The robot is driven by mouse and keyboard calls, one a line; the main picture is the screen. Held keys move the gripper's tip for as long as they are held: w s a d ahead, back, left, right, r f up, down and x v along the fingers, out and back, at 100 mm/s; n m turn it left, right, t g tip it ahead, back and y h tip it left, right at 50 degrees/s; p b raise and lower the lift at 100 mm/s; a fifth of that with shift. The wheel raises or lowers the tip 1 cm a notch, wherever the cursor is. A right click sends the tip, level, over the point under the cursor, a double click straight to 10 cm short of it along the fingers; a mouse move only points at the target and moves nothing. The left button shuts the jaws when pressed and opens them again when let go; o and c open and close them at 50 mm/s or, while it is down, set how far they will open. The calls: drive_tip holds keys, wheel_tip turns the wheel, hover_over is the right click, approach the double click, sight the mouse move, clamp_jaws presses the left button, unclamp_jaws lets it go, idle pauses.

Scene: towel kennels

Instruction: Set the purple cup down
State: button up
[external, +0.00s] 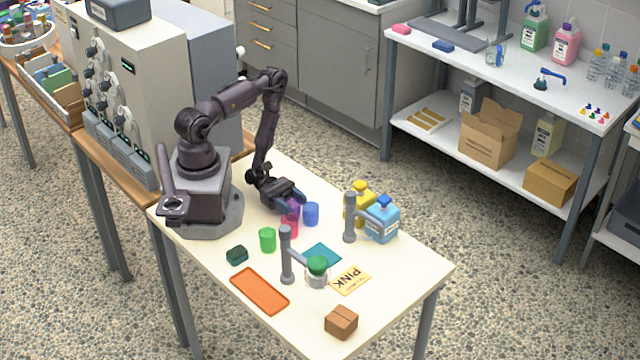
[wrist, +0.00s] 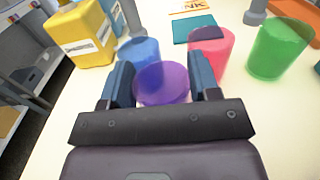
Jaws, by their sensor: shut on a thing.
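The purple cup (wrist: 162,84) is between my gripper's two blue fingers in the wrist view, and my gripper (wrist: 161,92) is shut on it. In the external view the purple cup (external: 293,206) is partly hidden by my gripper (external: 289,200), low over the near-arm part of the table. I cannot tell whether the cup's base touches the table. A blue cup (external: 311,214) and a pink cup (external: 290,228) stand close beside it. A green cup (external: 267,240) stands a little farther left.
Beyond the cups are a teal square (external: 322,256), a PINK card (external: 350,280), two grey posts (external: 287,262), a green-topped jar (external: 317,270), and yellow and blue jugs (external: 383,222). An orange tray (external: 259,291), a dark green block (external: 237,255) and a brown box (external: 341,322) lie nearer the front edge.

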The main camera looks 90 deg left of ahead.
drive_tip(key=shift+f, duration=0.15)
drive_tip(key=o, duration=0.9)
